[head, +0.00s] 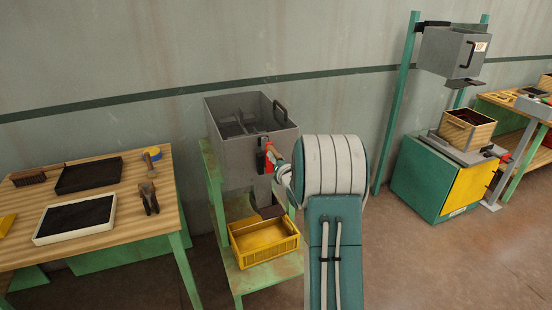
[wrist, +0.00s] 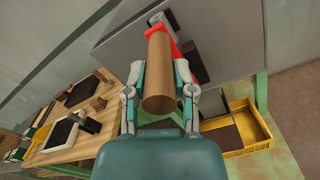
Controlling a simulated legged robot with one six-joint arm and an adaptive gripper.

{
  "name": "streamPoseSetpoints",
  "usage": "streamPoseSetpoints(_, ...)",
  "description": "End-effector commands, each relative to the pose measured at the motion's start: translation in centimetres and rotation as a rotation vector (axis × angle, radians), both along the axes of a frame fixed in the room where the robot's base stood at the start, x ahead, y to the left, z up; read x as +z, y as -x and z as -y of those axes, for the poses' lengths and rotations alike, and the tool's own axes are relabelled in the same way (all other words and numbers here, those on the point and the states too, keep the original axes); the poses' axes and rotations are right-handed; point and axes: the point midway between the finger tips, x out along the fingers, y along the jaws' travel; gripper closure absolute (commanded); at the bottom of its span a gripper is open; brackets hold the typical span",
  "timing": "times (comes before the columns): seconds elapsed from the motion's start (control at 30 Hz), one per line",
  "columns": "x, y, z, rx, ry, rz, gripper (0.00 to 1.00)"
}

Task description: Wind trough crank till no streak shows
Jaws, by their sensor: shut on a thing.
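The grey trough (head: 230,150) stands on a green frame, its open top showing dark contents and inner bars. I cannot make out any streak in it. My gripper (wrist: 159,72) is shut on this handle, one finger on each side. In the head view my gripper (head: 281,170) is at the crank, partly hidden by my arm.
A yellow crate (head: 265,255) sits below the trough's chute. A wooden table (head: 120,222) with trays, a brush and tools stands at left. A green-and-yellow machine (head: 425,180) with a wooden box stands at right. Floor at the right front is clear.

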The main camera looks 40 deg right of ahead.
Motion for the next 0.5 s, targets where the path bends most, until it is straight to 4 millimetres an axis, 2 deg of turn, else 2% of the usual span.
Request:
streamPoseSetpoints(0.2, -0.09, 0.08, 0.17, -0.004, -0.001, -0.002, 1.0)
streamPoseSetpoints(0.23, -0.09, 0.08, 0.17, -0.004, -0.001, -0.002, 0.53)
streamPoseSetpoints(0.27, -0.09, 0.08, 0.18, -0.004, -0.001, -0.002, 0.39)
streamPoseSetpoints(0.3, -0.09, 0.08, 0.17, -0.004, -0.001, -0.002, 0.32)
streamPoseSetpoints(0.5, -0.06, 0.06, 0.15, -0.004, -0.001, -0.002, 0.32)
